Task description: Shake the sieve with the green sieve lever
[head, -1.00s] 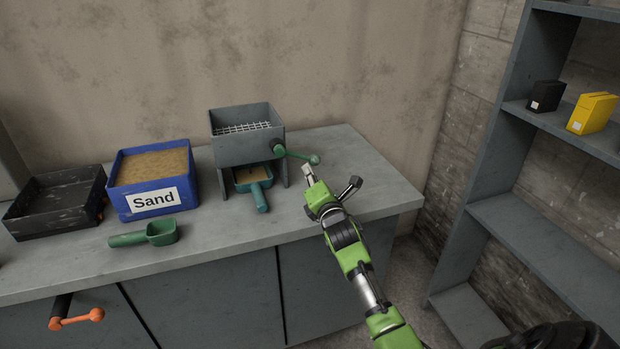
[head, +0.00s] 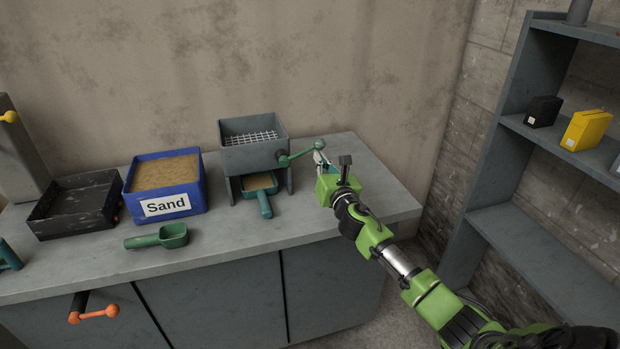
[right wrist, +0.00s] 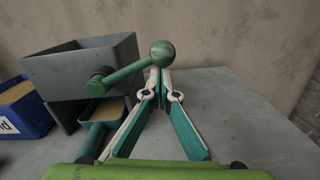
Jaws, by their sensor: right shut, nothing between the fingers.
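The grey sieve box (head: 252,158) with a wire mesh (head: 250,138) stands on the worktop. Its green sieve lever (head: 301,154) sticks out from its right side, tilted up to a round knob. In the right wrist view the lever (right wrist: 125,73) crosses from the left, its knob just above my fingertips. My right gripper (head: 320,160) is shut and empty, its tips close below the knob; it also shows in the right wrist view (right wrist: 161,75). I cannot tell whether they touch. A teal tray with sand (head: 263,187) sits under the sieve. My left gripper is out of view.
Left of the sieve are a blue sand bin (head: 165,187), a black tray (head: 75,205) and a green scoop (head: 158,237). Shelves (head: 530,200) stand at the right. The worktop (head: 375,195) is clear right of the sieve.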

